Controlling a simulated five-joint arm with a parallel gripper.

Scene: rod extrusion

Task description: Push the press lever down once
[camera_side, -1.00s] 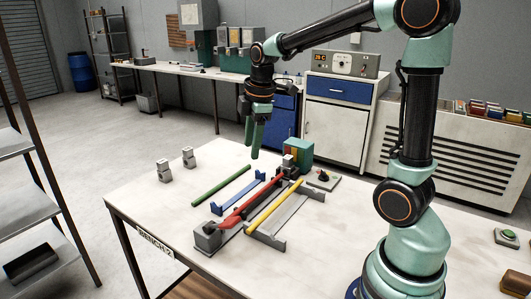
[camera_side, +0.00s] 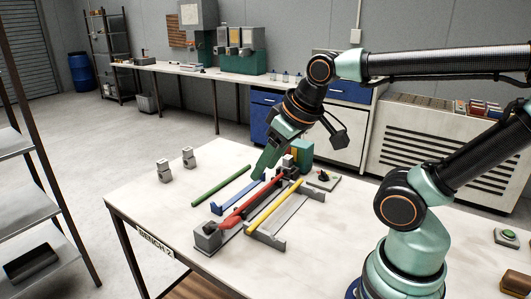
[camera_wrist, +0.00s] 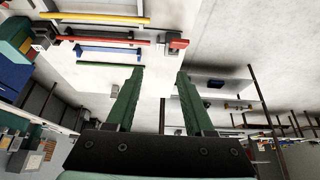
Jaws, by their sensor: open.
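A long red bar (camera_side: 250,203), which looks like the press lever, runs from a grey block (camera_side: 207,238) at the bench's front to a grey upright near the teal box. It also shows in the wrist view (camera_wrist: 105,38), with a wider red end at the right. I cannot tell how far it is raised. My gripper (camera_side: 264,170) points down, its fingers overlapping the far end of the blue bar in the side view. In the wrist view my gripper (camera_wrist: 160,73) has two green fingers spread apart with nothing between them. I cannot tell its exact height above the bench.
A yellow rod (camera_side: 274,207) lies on a grey tray beside the red bar. A blue bar (camera_side: 228,203) and green rod (camera_side: 221,187) lie to its left. A teal box (camera_side: 303,152) and small control box (camera_side: 323,179) stand behind.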

